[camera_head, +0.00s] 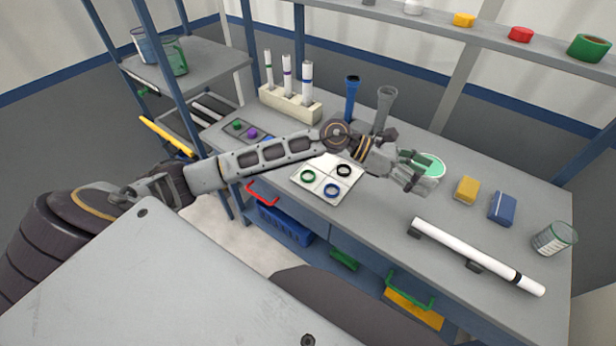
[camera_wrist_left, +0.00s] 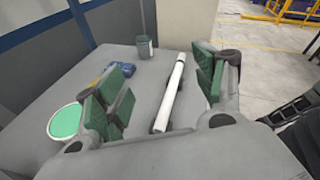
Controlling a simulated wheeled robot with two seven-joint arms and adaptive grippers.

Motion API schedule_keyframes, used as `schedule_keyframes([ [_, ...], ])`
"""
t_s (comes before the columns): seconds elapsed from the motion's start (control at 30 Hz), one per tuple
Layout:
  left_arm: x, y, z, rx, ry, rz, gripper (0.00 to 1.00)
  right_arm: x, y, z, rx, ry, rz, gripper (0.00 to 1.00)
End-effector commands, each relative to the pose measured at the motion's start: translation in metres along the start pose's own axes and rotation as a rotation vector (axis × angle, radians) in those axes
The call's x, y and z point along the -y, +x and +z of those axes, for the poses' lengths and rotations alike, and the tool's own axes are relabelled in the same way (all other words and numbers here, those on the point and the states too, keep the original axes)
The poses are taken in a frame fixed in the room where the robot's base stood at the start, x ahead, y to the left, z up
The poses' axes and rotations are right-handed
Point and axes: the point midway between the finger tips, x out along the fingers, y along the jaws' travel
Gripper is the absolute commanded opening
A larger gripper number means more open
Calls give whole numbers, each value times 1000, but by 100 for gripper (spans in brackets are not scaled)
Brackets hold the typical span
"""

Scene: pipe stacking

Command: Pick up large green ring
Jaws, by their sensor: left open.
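A green ring (camera_head: 307,176) lies on a white square tray (camera_head: 326,163) with a black ring (camera_head: 344,170) and a blue ring (camera_head: 332,190). It is at the tray's left and does not show in the left wrist view. My left gripper (camera_head: 416,172) is open to the right of the tray, above the table and beside a round container with light green contents (camera_head: 432,163). In the left wrist view its green-padded fingers (camera_wrist_left: 160,88) are spread wide, with nothing held between them. My right gripper is in neither view.
A white pipe (camera_head: 475,255) lies on dark supports at the table's front right. Yellow (camera_head: 467,188) and blue blocks (camera_head: 502,208) and a can (camera_head: 554,239) stand nearby. Blue (camera_head: 352,98) and grey upright pieces (camera_head: 383,108) and a tube rack (camera_head: 291,103) stand behind my left arm.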

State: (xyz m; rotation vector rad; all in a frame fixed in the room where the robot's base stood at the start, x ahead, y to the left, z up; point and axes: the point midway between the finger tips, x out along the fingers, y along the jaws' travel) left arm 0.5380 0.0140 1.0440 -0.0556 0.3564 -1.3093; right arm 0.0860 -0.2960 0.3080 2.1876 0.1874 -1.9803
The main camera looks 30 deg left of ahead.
Motion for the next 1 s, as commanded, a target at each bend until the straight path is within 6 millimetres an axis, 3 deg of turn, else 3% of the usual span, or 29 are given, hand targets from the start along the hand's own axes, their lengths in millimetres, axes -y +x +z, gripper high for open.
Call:
schedule_keyframes([
  [0.27,-30,-39,-51,-347,234,-16,69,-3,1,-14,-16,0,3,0],
  [0.47,-58,-87,-83,-607,357,-23,69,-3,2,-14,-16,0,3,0],
  [0.73,-99,-178,-110,-967,453,-23,69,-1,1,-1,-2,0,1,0],
  [1.0,-124,-272,-115,-1270,461,-22,69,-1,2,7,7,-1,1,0],
])
